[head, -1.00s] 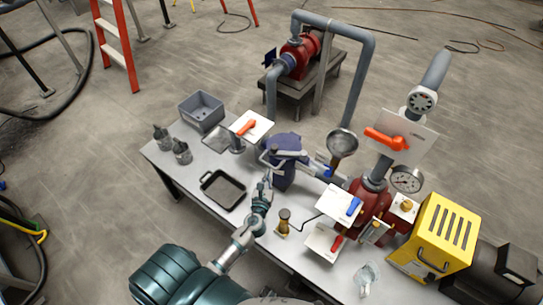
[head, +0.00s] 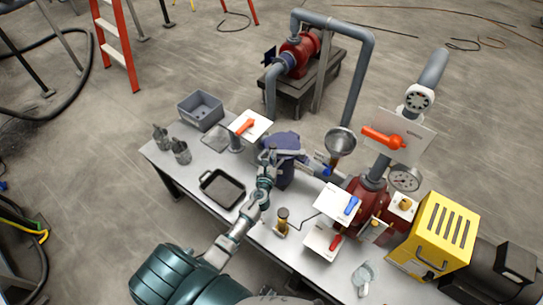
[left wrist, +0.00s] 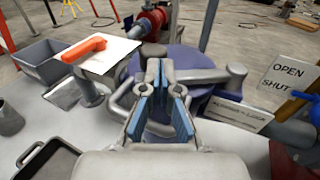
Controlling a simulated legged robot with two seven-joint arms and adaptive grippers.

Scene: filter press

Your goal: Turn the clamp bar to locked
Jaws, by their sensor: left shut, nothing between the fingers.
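The filter press (head: 287,175) is a purple-blue round housing on the grey bench. Its grey clamp bar (head: 292,153) lies across the top. In the left wrist view the bar (left wrist: 205,75) runs rightward to a rounded end, beside a tilted label plate (left wrist: 235,112) whose small text seems to include "LOCK". My left gripper (head: 270,155) is at the press's near left side, by the bar's left end. In the left wrist view its blue-padded fingers (left wrist: 157,70) are shut and empty, hiding part of the housing. I cannot tell whether they touch the bar. My right gripper is out of view.
An orange-handled valve plate (head: 248,124) stands left of the press. A funnel (head: 341,142), red pump body (head: 370,207) and yellow box (head: 432,238) are right.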

